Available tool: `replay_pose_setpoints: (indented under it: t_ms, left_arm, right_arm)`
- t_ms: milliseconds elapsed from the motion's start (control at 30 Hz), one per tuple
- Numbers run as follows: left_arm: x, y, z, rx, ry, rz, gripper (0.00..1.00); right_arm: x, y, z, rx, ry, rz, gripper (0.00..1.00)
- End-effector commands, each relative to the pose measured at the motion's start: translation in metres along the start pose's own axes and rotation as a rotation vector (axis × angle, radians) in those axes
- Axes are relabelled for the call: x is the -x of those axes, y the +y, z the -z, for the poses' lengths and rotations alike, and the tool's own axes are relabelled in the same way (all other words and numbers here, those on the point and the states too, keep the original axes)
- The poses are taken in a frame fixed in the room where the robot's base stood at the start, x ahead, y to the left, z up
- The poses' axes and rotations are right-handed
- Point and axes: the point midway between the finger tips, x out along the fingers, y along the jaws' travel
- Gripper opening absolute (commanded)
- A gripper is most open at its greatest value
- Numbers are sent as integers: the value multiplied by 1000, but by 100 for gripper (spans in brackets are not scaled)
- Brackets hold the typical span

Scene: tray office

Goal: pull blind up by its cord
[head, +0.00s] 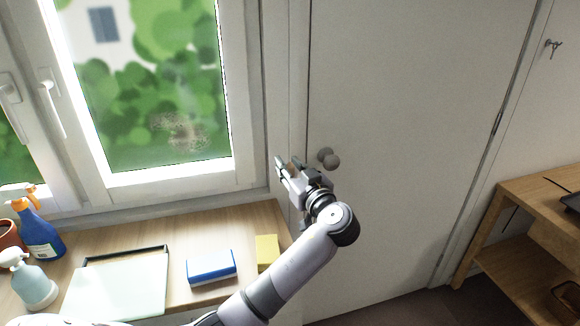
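Neither the blind nor a distinct cord can be made out in the head view. The visible part of the window pane (160,90) is uncovered and shows greenery outside. My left gripper (283,170) is in front of the wall strip between the window frame (247,95) and the door, just right of the window's lower right corner. Its fingers point up and to the left. My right gripper is not in view.
A grey door (410,120) with a round knob (329,158) is close right of my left gripper.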

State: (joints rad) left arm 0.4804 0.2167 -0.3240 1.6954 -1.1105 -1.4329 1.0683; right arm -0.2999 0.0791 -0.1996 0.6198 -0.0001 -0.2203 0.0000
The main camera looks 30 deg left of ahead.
Motion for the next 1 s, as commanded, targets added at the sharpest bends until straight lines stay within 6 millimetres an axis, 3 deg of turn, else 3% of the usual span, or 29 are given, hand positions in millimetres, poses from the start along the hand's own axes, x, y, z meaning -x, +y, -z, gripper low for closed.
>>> replay_pose_setpoints:
  t_ms: [367,1000]
  left_arm:
    - [0,0,0,0,0,0,0]
    - [0,1,2,2,-1,0,0]
  right_arm:
    - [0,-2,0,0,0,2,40]
    - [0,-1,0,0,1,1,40]
